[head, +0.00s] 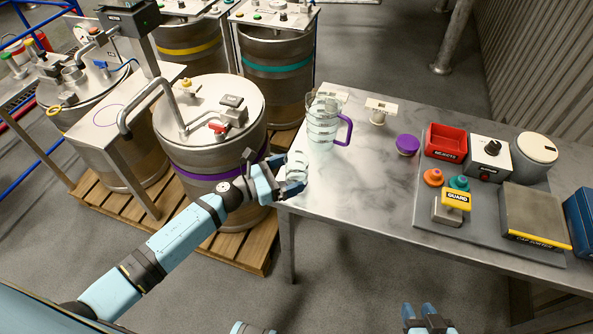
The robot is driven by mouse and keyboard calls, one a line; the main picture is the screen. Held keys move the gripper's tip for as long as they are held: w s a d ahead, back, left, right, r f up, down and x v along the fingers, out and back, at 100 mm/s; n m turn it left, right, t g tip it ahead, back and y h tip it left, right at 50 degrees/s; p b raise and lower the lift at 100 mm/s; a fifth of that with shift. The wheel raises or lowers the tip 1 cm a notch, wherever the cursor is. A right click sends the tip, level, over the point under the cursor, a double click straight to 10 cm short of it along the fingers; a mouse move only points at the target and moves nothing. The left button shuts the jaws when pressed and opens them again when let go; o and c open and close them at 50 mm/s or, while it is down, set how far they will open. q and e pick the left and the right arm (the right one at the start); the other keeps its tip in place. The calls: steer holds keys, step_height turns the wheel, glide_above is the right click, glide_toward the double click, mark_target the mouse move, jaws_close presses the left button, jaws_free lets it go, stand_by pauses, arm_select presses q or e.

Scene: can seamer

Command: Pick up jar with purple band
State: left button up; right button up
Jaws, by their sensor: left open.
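A clear jug-like jar (322,122) with a purple handle stands upright on the grey marbled table (345,190), near its back left corner. A purple band on its body cannot be made out, only the purple handle on its right. My right gripper (424,312) shows only in part at the bottom edge, away from the jar. Its finger opening is unclear.
A purple knob-like lid (407,145) and a small white stand (380,109) are right of the jar. A grey mat (410,215) carries a red bin (446,141), a control box (488,157) and a yellow guard block (455,200). A purple-banded steel keg (210,160) stands left.

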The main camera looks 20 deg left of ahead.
arm_select(q)
steer(key=shift+x, duration=1.25)
steer(key=c, duration=1)
steer(key=shift+c, duration=0.2)
arm_select(e)
steer(key=shift+r, duration=0.1)
